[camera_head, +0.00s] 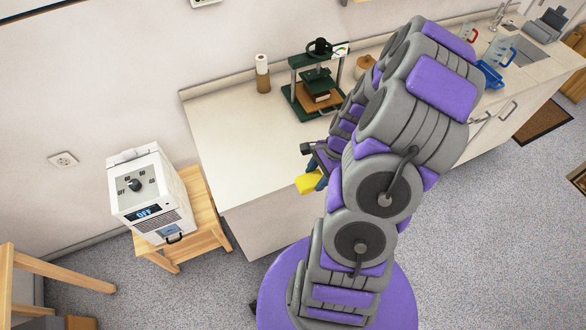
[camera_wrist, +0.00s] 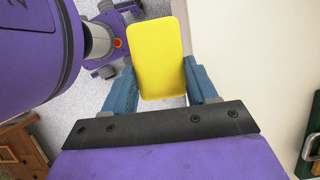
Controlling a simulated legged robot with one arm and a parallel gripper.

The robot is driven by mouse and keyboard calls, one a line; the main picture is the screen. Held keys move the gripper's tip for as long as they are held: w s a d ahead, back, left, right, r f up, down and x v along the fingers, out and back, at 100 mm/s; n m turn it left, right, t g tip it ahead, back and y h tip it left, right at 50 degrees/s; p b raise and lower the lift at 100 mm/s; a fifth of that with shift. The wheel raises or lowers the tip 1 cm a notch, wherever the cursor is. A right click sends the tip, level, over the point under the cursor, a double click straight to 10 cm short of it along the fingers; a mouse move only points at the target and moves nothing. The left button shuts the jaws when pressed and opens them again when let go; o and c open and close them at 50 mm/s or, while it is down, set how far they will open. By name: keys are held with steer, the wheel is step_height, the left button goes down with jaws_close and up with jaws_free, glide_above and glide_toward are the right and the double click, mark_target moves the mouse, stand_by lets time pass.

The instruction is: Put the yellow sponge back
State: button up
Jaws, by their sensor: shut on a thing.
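The yellow sponge (camera_wrist: 158,60) is a flat, rounded block held between the two blue fingers of my gripper (camera_wrist: 160,82) in the wrist view. My gripper is shut on it. In the head view the sponge (camera_head: 308,184) shows below my gripper (camera_head: 318,176), by the front edge of the counter (camera_head: 240,150). Part of my gripper is hidden behind my own arm in the head view. Floor shows behind the sponge in the wrist view.
A white device (camera_head: 150,195) stands on a wooden stool (camera_head: 205,215). The counter's left part is clear.

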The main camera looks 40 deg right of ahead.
steer(key=shift+s+d+f, duration=0.15)
steer(key=shift+s+d, duration=0.05)
steer(key=shift+s, duration=0.3)
steer(key=shift+d, duration=0.25)
steer(key=w+d, duration=0.2)
steer(key=w, duration=0.2)
steer(key=w+d+f+b, duration=0.1)
steer(key=w+d, duration=0.2)
steer(key=w, duration=0.2)
steer(key=w+d+b, duration=0.1)
steer(key=w+d, duration=0.1)
steer(key=w, duration=0.2)
steer(key=shift+w+d+f, duration=0.2)
steer(key=shift+d+f, duration=0.1)
steer(key=shift+d, duration=0.05)
steer(key=shift+a+f+b, duration=0.2)
steer(key=shift+f+b, duration=0.25)
step_height(320, 180, down, 3)
steer(key=shift+a+r+b, duration=0.1)
steer(key=shift+r+b, duration=0.05)
steer(key=shift+b, duration=0.25)
steer(key=shift+r, duration=0.1)
steer(key=shift+d, duration=0.25)
steer(key=o, duration=0.9)
steer(key=shift+a, duration=0.2)
